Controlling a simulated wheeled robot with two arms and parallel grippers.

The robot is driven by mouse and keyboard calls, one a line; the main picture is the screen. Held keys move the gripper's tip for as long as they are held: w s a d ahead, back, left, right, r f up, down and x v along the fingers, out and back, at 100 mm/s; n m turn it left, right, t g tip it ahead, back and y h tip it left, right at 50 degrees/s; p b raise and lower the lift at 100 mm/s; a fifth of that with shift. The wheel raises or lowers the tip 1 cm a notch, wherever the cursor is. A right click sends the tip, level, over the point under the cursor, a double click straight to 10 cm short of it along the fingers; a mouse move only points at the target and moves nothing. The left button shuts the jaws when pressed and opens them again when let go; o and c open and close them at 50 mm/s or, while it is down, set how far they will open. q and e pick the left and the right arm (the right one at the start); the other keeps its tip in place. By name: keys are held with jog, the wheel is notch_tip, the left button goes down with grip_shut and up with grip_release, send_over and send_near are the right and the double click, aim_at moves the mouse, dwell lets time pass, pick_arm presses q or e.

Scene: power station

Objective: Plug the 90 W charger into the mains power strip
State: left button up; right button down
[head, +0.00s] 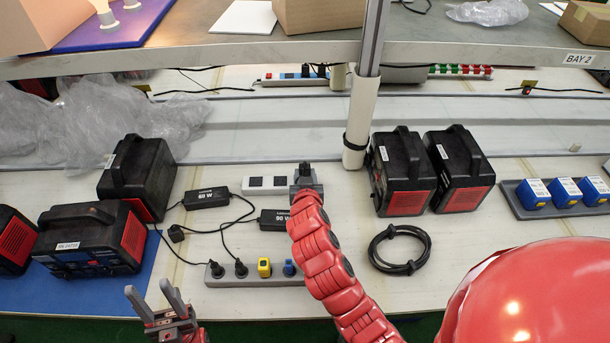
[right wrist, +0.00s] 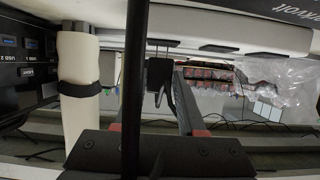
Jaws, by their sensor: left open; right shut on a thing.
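The 90 W charger (head: 272,219) is a black labelled brick lying on the bench, just left of my right arm. My right gripper (head: 305,178) is shut on a black plug (right wrist: 158,72), whose prongs and a bit of cord show in the right wrist view. In the head view the plug is small at the fingertips, beside a white socket block (head: 265,187). A grey power strip (head: 235,283) lies nearer, with black plugs, a yellow plug (head: 264,267) and a blue plug (head: 289,268) in it. My left gripper (head: 158,300) is open and empty, left of this strip.
A similar 60 W charger (head: 207,197) and a loose black plug (head: 176,233) lie left. Black-red power units (head: 90,238) stand left and others (head: 402,172) right. A coiled cable (head: 399,249) lies right. A post (head: 361,120) rises behind my right gripper.

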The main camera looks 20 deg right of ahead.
jog(key=shift+f, duration=0.1)
dwell(0.3)
jog(key=shift+f+b, duration=0.55)
jog(key=shift+b, duration=0.2)
jog(key=shift+f+b, duration=0.25)
jog(key=shift+b, duration=0.1)
dwell(0.3)
jog(key=shift+c, duration=2.1)
grip_release()
jog(key=shift+r, duration=0.1)
